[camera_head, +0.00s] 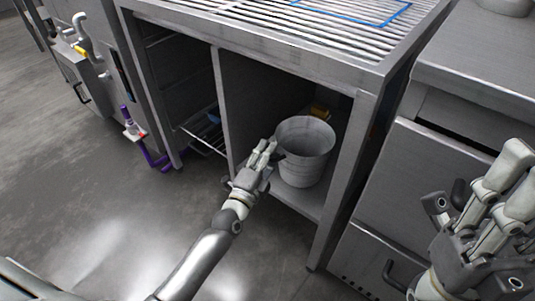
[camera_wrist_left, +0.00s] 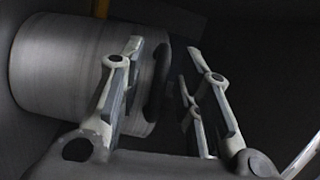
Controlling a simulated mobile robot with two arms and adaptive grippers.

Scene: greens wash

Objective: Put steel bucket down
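The steel bucket (camera_head: 304,152) stands upright on the lower shelf (camera_head: 305,199) inside the open cabinet under the slatted counter. It also shows large at the left of the left wrist view (camera_wrist_left: 65,65), where the picture is turned and the bucket appears on its side. My left gripper (camera_head: 265,148) is at the bucket's left side. In the left wrist view its fingers (camera_wrist_left: 162,62) are apart, with the bucket's dark handle (camera_wrist_left: 157,85) in the gap between them. My right gripper (camera_head: 518,172) is open and empty at the right edge, away from the bucket.
A vertical divider (camera_head: 229,110) stands just left of the bucket, and a cabinet post (camera_head: 343,178) stands to the right. A wire rack (camera_head: 205,132) is in the left compartment. The floor in front is clear.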

